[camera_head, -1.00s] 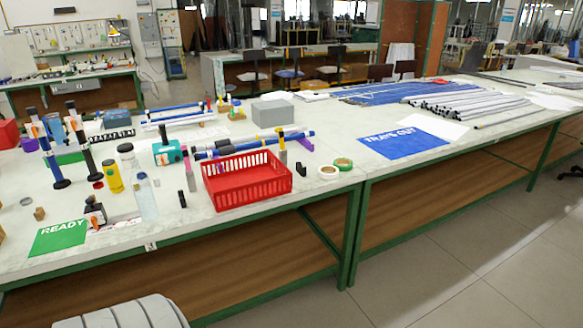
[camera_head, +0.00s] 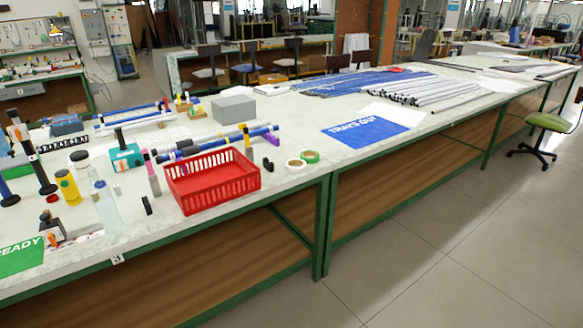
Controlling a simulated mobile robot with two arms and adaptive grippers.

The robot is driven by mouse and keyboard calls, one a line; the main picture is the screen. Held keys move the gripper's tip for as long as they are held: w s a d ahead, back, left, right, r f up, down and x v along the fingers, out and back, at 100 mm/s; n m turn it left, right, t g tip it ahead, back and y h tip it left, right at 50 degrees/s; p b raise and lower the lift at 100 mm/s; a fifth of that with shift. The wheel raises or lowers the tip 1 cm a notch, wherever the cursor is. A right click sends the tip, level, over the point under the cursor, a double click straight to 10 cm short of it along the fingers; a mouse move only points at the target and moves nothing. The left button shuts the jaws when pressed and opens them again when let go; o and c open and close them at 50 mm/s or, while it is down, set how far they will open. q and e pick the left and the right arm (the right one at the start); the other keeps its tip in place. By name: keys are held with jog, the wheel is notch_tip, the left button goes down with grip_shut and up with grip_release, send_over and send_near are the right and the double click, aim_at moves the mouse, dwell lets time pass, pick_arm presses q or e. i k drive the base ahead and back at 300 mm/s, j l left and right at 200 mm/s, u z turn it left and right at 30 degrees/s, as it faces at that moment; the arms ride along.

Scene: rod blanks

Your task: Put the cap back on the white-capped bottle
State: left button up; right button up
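A clear bottle (camera_head: 107,212) stands upright near the front edge of the bench at the left in the head view. Its neck end looks pale; I cannot tell whether a cap is on it. A small pale piece (camera_head: 117,189) lies just right of it, too small to identify. Neither of my grippers is in view.
A red basket (camera_head: 212,190) stands right of the bottle, with a small black block (camera_head: 147,205) between. A green mat (camera_head: 22,256) lies at the left edge, a blue mat (camera_head: 365,131) farther right. Tape rolls (camera_head: 296,163) lie near the front edge. Floor in front is clear.

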aim_at(100, 192)
jog(key=j+u, duration=0.1)
jog(key=u, duration=1.15)
